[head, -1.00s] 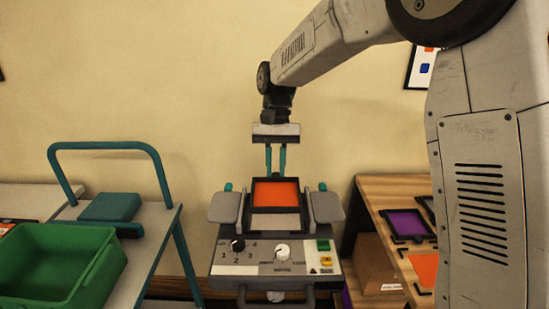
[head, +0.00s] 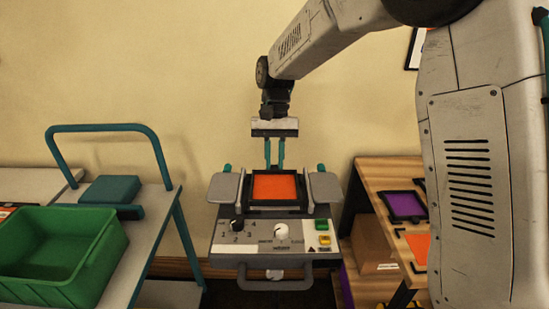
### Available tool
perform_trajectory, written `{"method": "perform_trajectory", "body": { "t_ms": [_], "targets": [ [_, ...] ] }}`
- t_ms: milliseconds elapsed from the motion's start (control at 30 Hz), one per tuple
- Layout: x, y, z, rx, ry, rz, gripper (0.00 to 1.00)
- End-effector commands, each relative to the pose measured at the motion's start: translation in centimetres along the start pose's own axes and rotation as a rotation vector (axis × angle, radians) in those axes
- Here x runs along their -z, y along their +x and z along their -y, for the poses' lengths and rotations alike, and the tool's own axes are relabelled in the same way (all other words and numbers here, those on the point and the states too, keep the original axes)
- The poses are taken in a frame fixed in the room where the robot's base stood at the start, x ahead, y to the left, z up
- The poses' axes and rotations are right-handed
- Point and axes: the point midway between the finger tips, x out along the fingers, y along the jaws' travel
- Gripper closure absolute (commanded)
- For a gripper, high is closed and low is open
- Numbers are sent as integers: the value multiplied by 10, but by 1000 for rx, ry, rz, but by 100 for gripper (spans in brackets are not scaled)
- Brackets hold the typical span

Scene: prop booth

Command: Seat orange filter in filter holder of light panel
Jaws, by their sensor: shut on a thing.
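The orange filter (head: 275,187), an orange sheet in a black square frame, is at the middle of the head view, over the top of the light panel (head: 262,244). My gripper (head: 274,166) points down with its two teal fingers at the filter's far edge, and it is shut on the filter there. The filter lies between two grey flaps (head: 224,187) of the panel. The filter holder is mostly hidden beneath the filter, and I cannot tell whether the filter rests fully in it.
A wooden shelf (head: 390,165) on the right bears a purple filter (head: 404,205) and an orange sheet (head: 418,247). A green bin (head: 62,250) and a teal-handled cart (head: 150,215) stand on the left. A cardboard box (head: 370,243) sits under the shelf top.

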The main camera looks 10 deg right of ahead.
Motion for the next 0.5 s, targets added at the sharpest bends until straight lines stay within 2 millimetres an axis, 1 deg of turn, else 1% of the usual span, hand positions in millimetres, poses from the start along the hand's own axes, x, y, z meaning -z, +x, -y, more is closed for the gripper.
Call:
{"method": "perform_trajectory", "body": {
  "t_ms": [500],
  "targets": [
    [3,7,0,0,0,0,100]
  ]
}}
